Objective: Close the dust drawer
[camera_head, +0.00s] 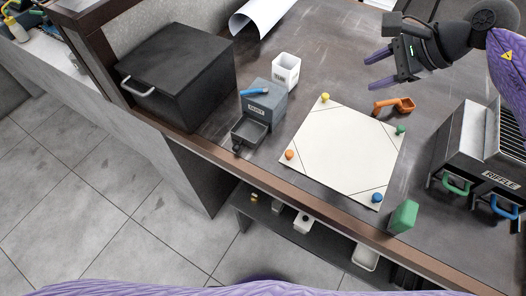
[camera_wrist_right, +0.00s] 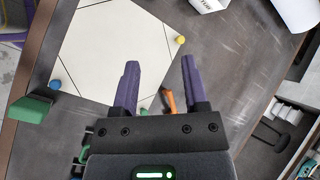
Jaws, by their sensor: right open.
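The dust drawer (camera_head: 249,132) is a small grey tray pulled out from the front of a grey box (camera_head: 264,104) with a label on its face. The drawer sticks out toward the table's front edge and looks empty, with a dark knob at its front. A blue item (camera_head: 254,91) lies on top of the box. My right gripper (camera_head: 376,71) is open and empty above the back right of the table, well to the right of the box. Its purple fingers show in the wrist view (camera_wrist_right: 159,65), with nothing between them. My left gripper is not in view.
A white container (camera_head: 286,72) stands behind the box, and a black case (camera_head: 178,75) to its left. A white sheet (camera_head: 340,150) with coloured pins lies to its right. An orange scoop (camera_head: 394,105), a green block (camera_head: 403,216) and a riffle box (camera_head: 470,155) are farther right.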

